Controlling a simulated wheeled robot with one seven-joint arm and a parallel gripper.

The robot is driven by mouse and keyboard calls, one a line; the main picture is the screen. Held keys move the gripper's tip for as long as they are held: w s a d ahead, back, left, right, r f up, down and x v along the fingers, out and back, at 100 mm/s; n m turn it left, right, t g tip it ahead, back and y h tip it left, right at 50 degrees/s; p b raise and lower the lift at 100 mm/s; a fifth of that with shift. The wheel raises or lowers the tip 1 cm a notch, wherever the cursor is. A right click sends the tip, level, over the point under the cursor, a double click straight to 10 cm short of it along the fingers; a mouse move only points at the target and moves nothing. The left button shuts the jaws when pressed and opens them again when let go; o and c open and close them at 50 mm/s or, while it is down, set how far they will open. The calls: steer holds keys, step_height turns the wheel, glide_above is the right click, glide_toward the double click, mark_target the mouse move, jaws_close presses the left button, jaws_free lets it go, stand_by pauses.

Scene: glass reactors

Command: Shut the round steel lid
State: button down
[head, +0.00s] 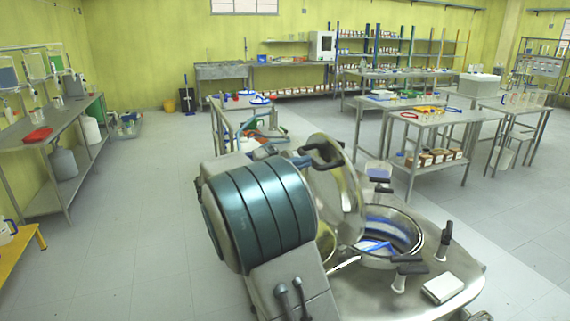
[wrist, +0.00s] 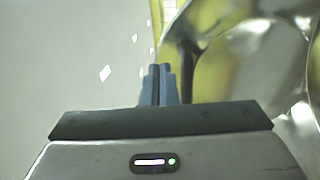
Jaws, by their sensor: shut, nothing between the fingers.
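The round steel lid (head: 345,195) stands raised and tilted steeply at the left side of the steel vessel (head: 418,240), whose round mouth is open. A black handle (head: 322,153) sits on the lid near its upper edge. My gripper (wrist: 158,70) is shut and empty. In the wrist view, the shiny lid (wrist: 240,60) fills the right side, and a dark handle part (wrist: 187,45) stands just right of my fingertips. I cannot tell whether they touch. In the head view, my arm hides the lid's lower left and most of my gripper.
Black-handled clamps (head: 445,240) stand around the vessel's rim. A white block (head: 443,288) lies on the steel top at front right. Something blue shows inside the vessel. The floor at left is clear.

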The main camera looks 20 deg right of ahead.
mark_target(338, 151)
steer(key=d, duration=0.2)
steer(key=d+p, duration=0.1)
steer(key=d, duration=0.2)
steer(key=d+r, duration=0.1)
steer(key=d, duration=0.1)
steer(key=shift+w+d+p, duration=0.1)
steer(key=shift+d+p, duration=0.1)
steer(key=shift+p, duration=0.1)
